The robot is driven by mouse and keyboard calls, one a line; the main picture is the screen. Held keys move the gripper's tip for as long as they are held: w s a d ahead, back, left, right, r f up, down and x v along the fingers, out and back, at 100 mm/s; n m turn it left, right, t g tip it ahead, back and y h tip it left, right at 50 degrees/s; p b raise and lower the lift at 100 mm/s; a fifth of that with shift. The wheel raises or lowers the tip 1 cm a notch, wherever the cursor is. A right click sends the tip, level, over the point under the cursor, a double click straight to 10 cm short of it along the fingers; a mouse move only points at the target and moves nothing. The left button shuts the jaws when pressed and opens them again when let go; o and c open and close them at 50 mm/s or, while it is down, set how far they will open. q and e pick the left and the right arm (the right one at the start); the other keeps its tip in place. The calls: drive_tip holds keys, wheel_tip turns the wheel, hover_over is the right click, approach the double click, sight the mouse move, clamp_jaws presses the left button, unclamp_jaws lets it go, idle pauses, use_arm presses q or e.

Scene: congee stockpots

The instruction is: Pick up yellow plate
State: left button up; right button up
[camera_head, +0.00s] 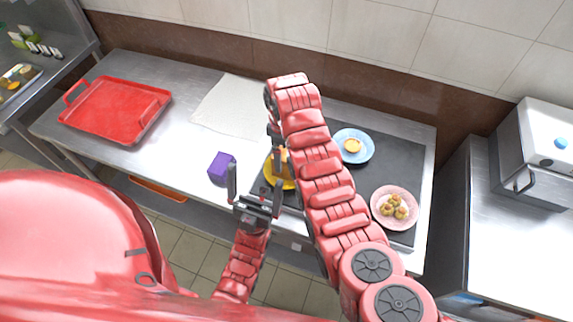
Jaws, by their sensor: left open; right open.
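The yellow plate (270,175) lies on the dark grey mat at the middle of the counter. It holds some orange-brown food (284,158), and its right side is hidden behind my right arm. My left gripper (255,178) is open and empty, with its fingers apart just in front of and left of the plate. My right arm reaches over the mat and bends down at its far end. My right gripper (275,132) shows only in part beside that arm, above the plate's far side; its fingertips are mostly hidden.
A purple block (221,167) stands left of my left gripper. A blue plate (367,136) and a pink plate (410,195), both with food, lie on the mat (385,158) at right. A red tray (110,104) and a pale cloth (225,108) lie farther left.

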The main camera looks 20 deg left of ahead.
drive_tip(key=f+p, duration=0.1)
drive_tip(key=f, duration=0.2)
drive_tip(key=shift+w+d+p, duration=0.2)
drive_tip(key=shift+d+p, duration=0.2)
drive_tip(key=shift+f, duration=0.7)
drive_tip(key=shift+c, duration=0.2)
drive_tip(key=c, duration=1.4)
